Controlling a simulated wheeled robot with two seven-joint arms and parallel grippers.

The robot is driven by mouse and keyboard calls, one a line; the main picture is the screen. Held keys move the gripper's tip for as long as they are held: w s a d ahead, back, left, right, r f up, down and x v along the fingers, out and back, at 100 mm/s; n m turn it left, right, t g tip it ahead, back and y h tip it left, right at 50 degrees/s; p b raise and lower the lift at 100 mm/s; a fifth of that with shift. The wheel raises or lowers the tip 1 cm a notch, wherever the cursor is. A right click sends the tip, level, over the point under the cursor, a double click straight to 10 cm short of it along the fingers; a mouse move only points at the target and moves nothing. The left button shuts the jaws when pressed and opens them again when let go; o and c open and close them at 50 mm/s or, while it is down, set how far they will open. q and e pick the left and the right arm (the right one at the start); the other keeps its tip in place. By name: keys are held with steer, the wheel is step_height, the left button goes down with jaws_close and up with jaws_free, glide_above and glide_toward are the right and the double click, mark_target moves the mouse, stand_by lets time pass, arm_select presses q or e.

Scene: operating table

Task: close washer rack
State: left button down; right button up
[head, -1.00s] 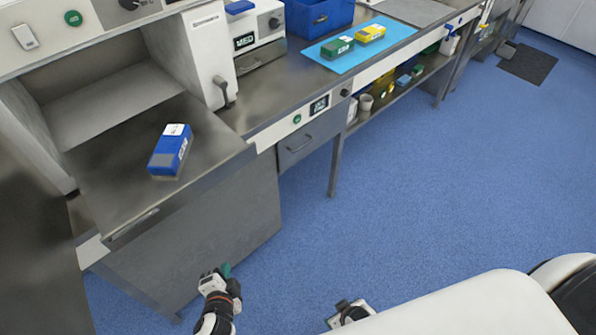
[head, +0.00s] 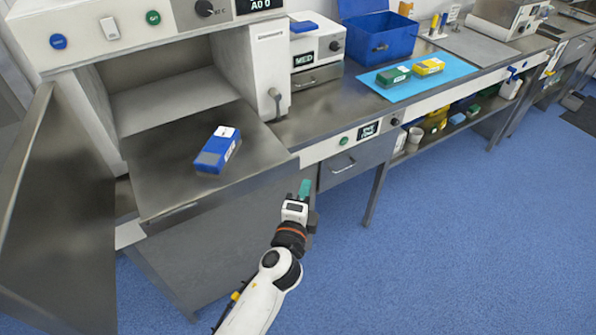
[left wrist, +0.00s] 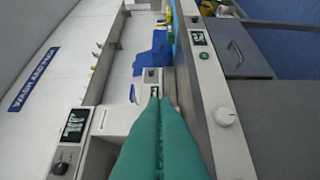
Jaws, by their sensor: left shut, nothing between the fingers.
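The washer rack (head: 165,180) is a flat grey metal shelf, pulled out in front of the washer's open bay (head: 165,95). A blue box with a white and grey face (head: 217,152) lies on it. The washer door (head: 60,190) stands open at the left. My left gripper (head: 305,188) has teal fingers, shut and empty. In the head view it shows just right of the rack's front right corner, in front of the counter; I cannot tell the exact gap. The shut fingers also fill the lower middle of the left wrist view (left wrist: 156,103). My right gripper is out of view.
The counter to the right holds a white device (head: 315,60), a blue bin (head: 380,45) and a light blue mat (head: 450,72) with green and yellow boxes. A drawer (head: 355,163) is under the counter. The blue floor (head: 460,240) is clear.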

arm_select(q)
steer(key=shift+w+a+p, duration=0.2)
steer(key=shift+w+a, duration=0.15)
steer(key=shift+w, duration=0.5)
steer(key=shift+w+a+p, duration=0.15)
steer(key=shift+w+a, duration=0.15)
steer(key=shift+w, duration=0.5)
steer(key=shift+w+a+p, duration=0.2)
steer(key=shift+w+a, duration=0.15)
steer(key=shift+w, duration=0.5)
steer(key=shift+a, duration=0.1)
